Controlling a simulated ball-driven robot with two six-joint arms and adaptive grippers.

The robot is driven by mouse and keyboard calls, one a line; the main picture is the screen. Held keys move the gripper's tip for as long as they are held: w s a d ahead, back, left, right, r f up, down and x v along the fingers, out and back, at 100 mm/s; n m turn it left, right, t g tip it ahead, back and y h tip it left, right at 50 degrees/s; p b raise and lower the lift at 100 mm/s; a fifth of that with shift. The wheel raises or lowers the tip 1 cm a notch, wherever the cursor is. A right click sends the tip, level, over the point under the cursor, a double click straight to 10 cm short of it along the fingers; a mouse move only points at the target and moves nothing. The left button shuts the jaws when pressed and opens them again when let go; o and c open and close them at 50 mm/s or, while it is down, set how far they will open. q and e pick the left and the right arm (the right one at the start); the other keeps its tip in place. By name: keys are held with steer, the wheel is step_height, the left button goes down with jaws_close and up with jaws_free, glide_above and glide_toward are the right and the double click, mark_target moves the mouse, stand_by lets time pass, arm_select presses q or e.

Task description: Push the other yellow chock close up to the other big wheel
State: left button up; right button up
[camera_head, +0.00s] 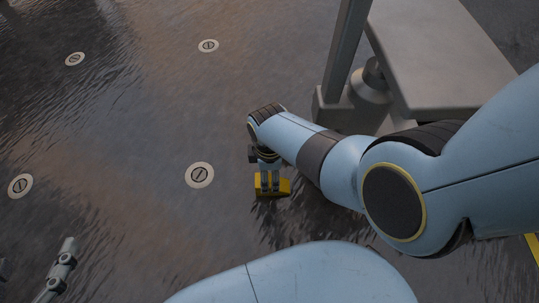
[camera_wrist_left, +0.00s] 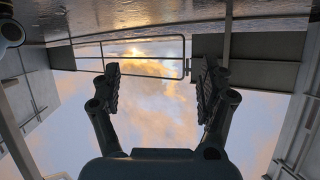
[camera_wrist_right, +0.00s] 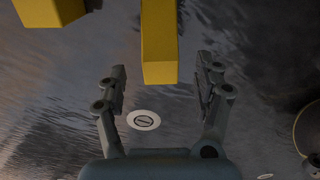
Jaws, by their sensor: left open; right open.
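A yellow chock (camera_head: 286,187) lies on the dark wet floor below the end of my right arm in the head view. My right gripper (camera_head: 269,182) is open at the chock, with its fingers partly covering it. In the right wrist view, a yellow bar (camera_wrist_right: 159,45) reaches between the open fingers, with gaps on both sides. A second yellow block (camera_wrist_right: 48,9) shows at the top left; I cannot tell whether both belong to one chock. My left gripper (camera_wrist_left: 160,66) is open and empty, facing a railing and sky. No big wheel is clearly visible.
A grey post (camera_head: 346,45) and a broad grey plate (camera_head: 440,50) stand at the upper right, beyond my right arm. Round floor fittings (camera_head: 200,175) are set into the floor. The floor left of the chock looks clear. A yellow strip (camera_head: 534,246) shows at the right edge.

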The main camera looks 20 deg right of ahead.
mark_target(270, 180)
arm_select(q)
steer(key=s+f+g, duration=0.2)
steer(key=s+f, duration=0.1)
steer(key=s, duration=0.1)
arm_select(e)
steer(key=shift+r+p, duration=0.3)
steer(key=shift+r, duration=0.25)
steer(key=shift+w+r+p, duration=0.1)
steer(key=shift+r+p, duration=0.3)
steer(key=shift+r, duration=0.05)
steer(key=shift+r+p, duration=0.55)
steer(key=shift+r, duration=0.1)
steer(key=shift+r+p, duration=0.6)
steer(key=shift+r, duration=0.05)
arm_select(q)
step_height(270, 180, up, 6)
steer(key=g+p, duration=0.2)
steer(key=g, duration=0.4)
steer(key=shift+w+a+n+g+y, duration=0.3)
steer(key=shift+a+y, duration=0.1)
steer(key=shift+a, duration=0.05)
arm_select(e)
steer(key=shift+r, duration=1.1)
